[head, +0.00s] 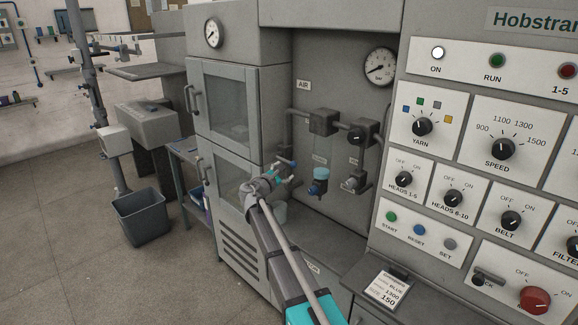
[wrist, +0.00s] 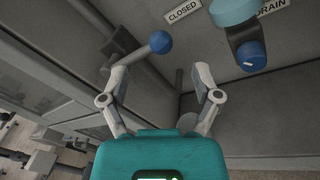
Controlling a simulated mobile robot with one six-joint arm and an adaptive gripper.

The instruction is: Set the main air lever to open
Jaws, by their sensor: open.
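The main air lever is a grey handle with a blue ball end (wrist: 160,42). In the wrist view its ball lies just beyond the gap between my fingertips, and its arm runs left behind the left finger. A CLOSED label (wrist: 183,12) is on the panel above and right of the ball. My gripper (wrist: 160,76) is open and empty, its fingers spread on either side below the ball. In the head view my gripper (head: 277,172) is at the left side of the air recess; the lever's blue ball (head: 293,164) shows beside it, its pivot mostly hidden.
A filter bowl with a blue drain knob (head: 316,188) hangs close right of my gripper; the knob also shows in the wrist view (wrist: 250,55). A regulator (head: 360,132) and gauge (head: 380,68) are further right. A cabinet door (head: 226,105) stands left.

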